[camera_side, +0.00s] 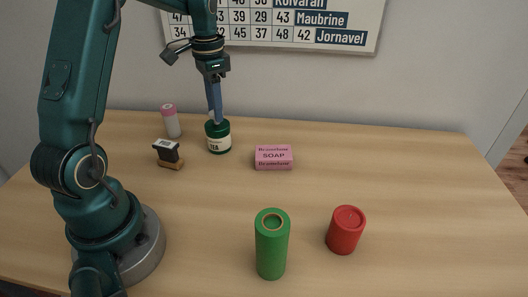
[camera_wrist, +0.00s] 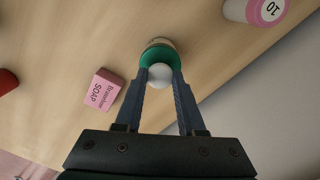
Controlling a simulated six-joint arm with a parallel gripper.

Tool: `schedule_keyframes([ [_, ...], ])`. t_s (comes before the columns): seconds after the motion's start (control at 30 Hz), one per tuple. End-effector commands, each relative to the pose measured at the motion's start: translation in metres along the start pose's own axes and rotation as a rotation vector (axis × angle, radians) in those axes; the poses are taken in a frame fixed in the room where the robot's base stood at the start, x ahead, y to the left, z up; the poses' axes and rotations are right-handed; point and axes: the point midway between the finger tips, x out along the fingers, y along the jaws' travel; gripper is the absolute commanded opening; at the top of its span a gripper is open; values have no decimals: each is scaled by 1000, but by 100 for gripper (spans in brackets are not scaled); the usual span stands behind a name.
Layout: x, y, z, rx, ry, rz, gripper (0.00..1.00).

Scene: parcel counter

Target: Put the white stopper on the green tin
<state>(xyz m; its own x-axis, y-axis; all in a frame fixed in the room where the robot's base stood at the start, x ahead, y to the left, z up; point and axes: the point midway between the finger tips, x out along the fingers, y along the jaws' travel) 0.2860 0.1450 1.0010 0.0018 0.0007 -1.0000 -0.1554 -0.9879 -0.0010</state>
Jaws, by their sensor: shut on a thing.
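The white stopper (camera_wrist: 160,76) is a round white knob between my gripper's fingertips in the wrist view. My gripper (camera_side: 216,117) is shut on it and points down at the green tin. The green tin (camera_side: 218,141), with a pale TEA label, stands upright at the back of the counter. In the wrist view the tin (camera_wrist: 157,54) shows directly behind the stopper. In the side view the fingers hide most of the stopper, which is at the tin's top. I cannot tell whether it is seated or just above the opening.
A pink soap box (camera_side: 273,157) lies right of the tin. A pink-capped white container (camera_side: 170,121) and a dark stamp with wooden base (camera_side: 168,153) stand to its left. A green cylinder (camera_side: 271,247) and a red canister (camera_side: 345,230) stand in front. The right side is clear.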

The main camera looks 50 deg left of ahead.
Motion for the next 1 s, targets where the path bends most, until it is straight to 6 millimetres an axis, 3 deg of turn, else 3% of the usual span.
schedule_keyframes([
  [0.23,2,0,0,0,-1,1,0],
  [0.27,3,0,0,0,-1,1,42],
  [0.33,2,0,0,0,0,0,68],
  [0.73,-2,0,0,0,1,-1,68],
  [1.0,-45,-2,-1,0,5,-5,68],
])
